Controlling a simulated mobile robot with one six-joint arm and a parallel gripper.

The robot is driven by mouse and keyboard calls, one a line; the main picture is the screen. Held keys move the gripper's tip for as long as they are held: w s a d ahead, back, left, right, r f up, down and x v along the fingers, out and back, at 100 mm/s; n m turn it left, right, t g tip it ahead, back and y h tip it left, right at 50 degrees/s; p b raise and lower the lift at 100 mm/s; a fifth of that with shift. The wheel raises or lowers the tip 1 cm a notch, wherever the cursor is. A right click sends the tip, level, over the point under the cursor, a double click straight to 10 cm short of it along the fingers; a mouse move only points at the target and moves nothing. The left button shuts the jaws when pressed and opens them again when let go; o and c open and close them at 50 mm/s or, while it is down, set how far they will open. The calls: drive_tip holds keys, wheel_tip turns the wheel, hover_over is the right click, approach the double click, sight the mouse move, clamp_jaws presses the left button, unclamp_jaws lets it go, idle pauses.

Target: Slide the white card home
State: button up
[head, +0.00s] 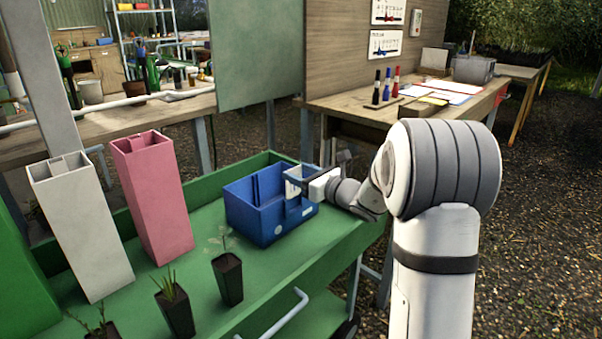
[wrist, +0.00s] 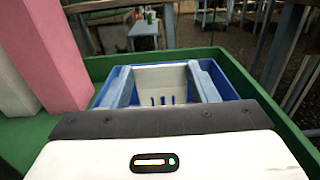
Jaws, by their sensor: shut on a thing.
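The white card (head: 292,184) is upright at the right side of the blue box (head: 262,228), partly over or inside it. My gripper (head: 304,182) is shut on the card. In the wrist view the pale card (wrist: 160,78) shows between the two grey-blue fingers (wrist: 163,86), with several small blue marks near its lower edge. The blue box (wrist: 238,78) surrounds the fingers there. I cannot tell how deep the card sits, as the box wall and my gripper hide its lower part.
The box stands on a green cart (head: 205,262) with raised rims. Left of it stand a pink square tube (head: 155,200) and a white square tube (head: 85,235). Several potted plants (head: 228,280) stand in front. A wooden bench (head: 350,105) with bottles is behind.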

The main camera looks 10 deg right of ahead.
drive_tip(key=shift+f, duration=0.2)
drive_tip(key=shift+f+b, duration=1)
drive_tip(key=shift+f, duration=0.1)
drive_tip(key=o, duration=1)
drive_tip(key=shift+o, duration=0.2)
drive_tip(key=shift+s+d, duration=0.1)
drive_tip(key=p+v, duration=0.2)
drive_tip(key=v, duration=0.5)
drive_tip(key=shift+s+d, duration=0.2)
